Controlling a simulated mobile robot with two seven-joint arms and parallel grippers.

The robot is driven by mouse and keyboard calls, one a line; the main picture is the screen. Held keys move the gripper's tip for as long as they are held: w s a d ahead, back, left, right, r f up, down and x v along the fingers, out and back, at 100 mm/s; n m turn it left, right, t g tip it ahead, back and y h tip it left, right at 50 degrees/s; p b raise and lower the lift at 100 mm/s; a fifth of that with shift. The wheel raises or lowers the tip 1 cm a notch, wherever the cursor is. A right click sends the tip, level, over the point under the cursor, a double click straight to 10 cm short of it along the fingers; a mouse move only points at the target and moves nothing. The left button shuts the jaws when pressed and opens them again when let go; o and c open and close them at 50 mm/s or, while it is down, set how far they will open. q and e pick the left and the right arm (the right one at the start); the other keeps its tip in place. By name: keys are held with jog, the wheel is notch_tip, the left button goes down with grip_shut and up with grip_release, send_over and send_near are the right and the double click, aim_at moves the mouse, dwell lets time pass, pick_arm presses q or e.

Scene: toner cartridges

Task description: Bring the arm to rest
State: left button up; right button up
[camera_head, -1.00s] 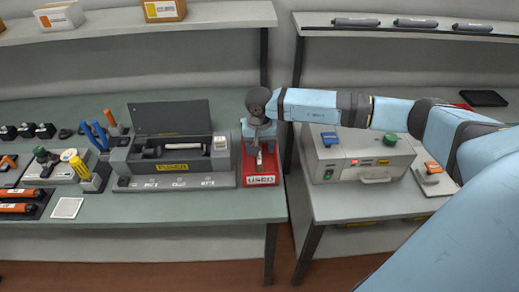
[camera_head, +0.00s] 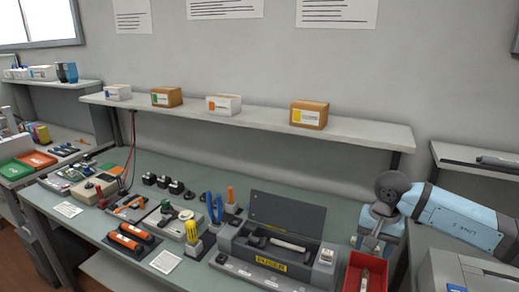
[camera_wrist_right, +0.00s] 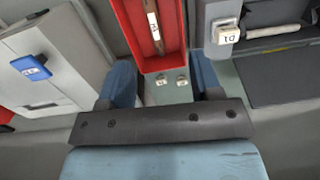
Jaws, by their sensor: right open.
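My right gripper (camera_head: 374,241) hangs at the back end of the red bin (camera_head: 352,279) at the right end of the bench. In the right wrist view its two blue fingers (camera_wrist_right: 164,84) stand wide apart with nothing between them. The red bin (camera_wrist_right: 124,16) lies beyond the fingertips in that view, and a slim light-and-brown cartridge (camera_wrist_right: 154,25) lies in it. That cartridge also shows in the head view (camera_head: 364,281). My left gripper is not in view.
The open fuser unit (camera_head: 272,262) stands left of the bin. A tool holder (camera_head: 229,215) and orange cartridges (camera_head: 130,241) lie farther left. A shelf with boxes (camera_head: 309,114) runs above the bench. A grey machine (camera_head: 462,273) stands at the right under my arm.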

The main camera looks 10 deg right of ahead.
jog(key=s+a+r+m+t+y+p, duration=0.1)
jog(key=s+a+m+t+y+p, duration=0.3)
jog(key=a+m+y, duration=0.7)
jog(key=s+a+r+m+t+y+p, duration=0.1)
jog(key=s+a+m+t+y, duration=0.2)
jog(key=s+a+m+y, duration=0.75)
jog(key=s+d+f+n+t+h+p, duration=0.1)
jog(key=s+d+f+n+h, duration=0.1)
jog(key=f+n+h, duration=0.4)
jog(key=s+d+f+n+t+h+p, duration=0.1)
jog(key=s+d+f+n+h, duration=0.2)
jog(key=f+n+h, duration=0.4)
jog(key=s+d+f+n+t+h+p, duration=0.1)
jog(key=s+f+n+h, duration=0.4)
jog(key=n, duration=1.3)
notch_tip(320, 180, down, 3)
jog(key=shift+d+r+t+h, duration=0.1)
jog(key=shift+d+t+h, duration=0.5)
jog(key=shift+d, duration=0.25)
